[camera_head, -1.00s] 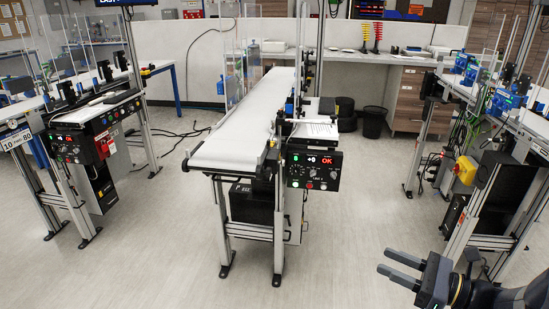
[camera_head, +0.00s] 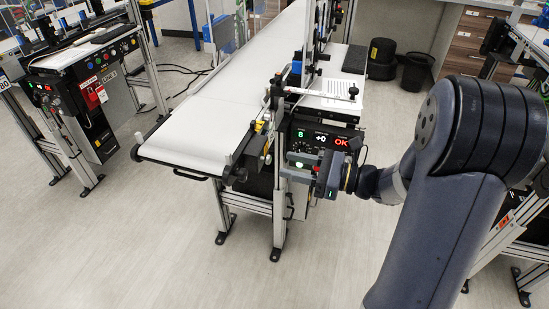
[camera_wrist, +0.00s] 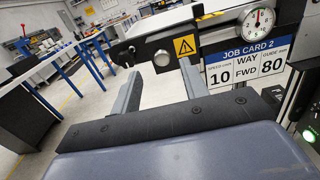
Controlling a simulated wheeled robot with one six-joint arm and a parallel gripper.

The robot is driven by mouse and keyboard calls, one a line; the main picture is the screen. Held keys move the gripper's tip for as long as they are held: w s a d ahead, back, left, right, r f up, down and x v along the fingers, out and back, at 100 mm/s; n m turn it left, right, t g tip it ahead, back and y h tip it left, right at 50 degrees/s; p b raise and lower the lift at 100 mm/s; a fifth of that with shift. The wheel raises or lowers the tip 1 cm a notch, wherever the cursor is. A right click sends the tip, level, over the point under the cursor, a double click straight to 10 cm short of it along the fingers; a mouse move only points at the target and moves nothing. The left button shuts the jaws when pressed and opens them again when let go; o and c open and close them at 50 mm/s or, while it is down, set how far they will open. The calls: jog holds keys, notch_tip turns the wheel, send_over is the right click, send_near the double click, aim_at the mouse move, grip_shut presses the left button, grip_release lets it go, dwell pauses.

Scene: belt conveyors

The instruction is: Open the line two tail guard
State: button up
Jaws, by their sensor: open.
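In the wrist view, a black panel with a yellow warning triangle (camera_wrist: 185,46) and a round silver knob (camera_wrist: 162,58) is at the end of the conveyor; it looks like the tail guard (camera_wrist: 148,46). It appears closed, though its hinge is not clear. My gripper (camera_wrist: 160,68) is open and empty, its two fingers on either side of the knob in the picture; I cannot tell the remaining gap. In the head view, my gripper (camera_head: 287,166) is at the near right corner of the middle conveyor (camera_head: 190,140), in front of its control box.
A job card 2 (camera_wrist: 246,62) and a dial gauge (camera_wrist: 258,20) are right of the panel. The control box (camera_head: 318,140) shows a lit OK. Another conveyor station (camera_head: 75,60) stands at the left. The floor in front (camera_head: 150,250) is clear.

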aim_at(261, 154)
jog(key=shift+x, duration=2.5)
jog(key=shift+w+d, duration=0.1)
jog(key=shift+w, duration=0.05)
jog(key=shift+c, duration=0.2)
grip_shut()
